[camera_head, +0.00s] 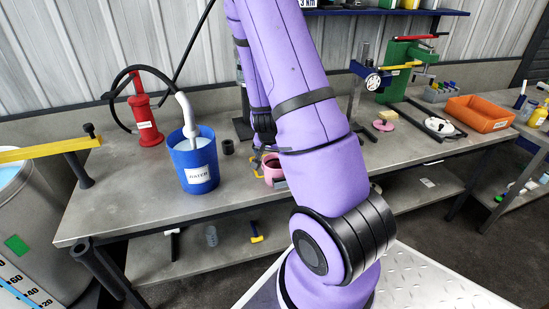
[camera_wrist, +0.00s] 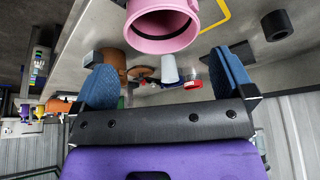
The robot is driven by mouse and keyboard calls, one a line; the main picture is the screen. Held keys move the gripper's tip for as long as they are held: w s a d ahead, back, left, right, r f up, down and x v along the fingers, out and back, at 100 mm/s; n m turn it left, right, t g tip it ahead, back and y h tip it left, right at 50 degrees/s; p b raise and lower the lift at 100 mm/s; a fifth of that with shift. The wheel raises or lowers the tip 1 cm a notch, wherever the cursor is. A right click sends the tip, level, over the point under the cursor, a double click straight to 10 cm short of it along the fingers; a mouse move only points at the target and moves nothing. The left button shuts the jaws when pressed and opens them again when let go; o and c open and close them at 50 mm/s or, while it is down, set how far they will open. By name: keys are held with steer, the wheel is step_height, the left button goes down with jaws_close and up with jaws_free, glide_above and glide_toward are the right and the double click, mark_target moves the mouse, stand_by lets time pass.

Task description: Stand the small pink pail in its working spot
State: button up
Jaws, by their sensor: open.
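The small pink pail (camera_wrist: 165,30) shows large at the top middle of the wrist view, its round open mouth facing the camera. In the head view the pail (camera_head: 269,174) stands near the front of the grey workbench, partly hidden by my purple arm. My gripper (camera_wrist: 167,78) is open, its two blue fingers spread apart. The pail appears just beyond the fingertips, not clasped. Most of my gripper is hidden behind my arm in the head view. The disperser column is largely hidden behind my arm, so the working spot cannot be made out.
A blue bucket (camera_head: 196,166) with a pale hose in it stands left of the pail. A red cylinder (camera_head: 145,120), green press (camera_head: 408,65) and orange bin (camera_head: 480,114) stand farther off.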

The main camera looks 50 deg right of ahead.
steer(key=a+r+n+t+y, duration=0.1)
steer(key=a+r+n+y, duration=0.15)
steer(key=a+r, duration=0.75)
steer(key=a+r+n+t+y, duration=0.2)
steer(key=a+r+n, duration=0.2)
steer(key=a+r, duration=0.55)
steer(key=s+a+r+n, duration=0.3)
steer(key=s+r, duration=0.4)
steer(key=s, duration=0.1)
steer(key=s+a+r+n, duration=0.3)
steer(key=s+a+r, duration=0.1)
steer(key=s+r, duration=0.4)
steer(key=shift+s+a, duration=0.3)
steer(key=shift+s, duration=0.15)
steer(key=shift+n, duration=0.25)
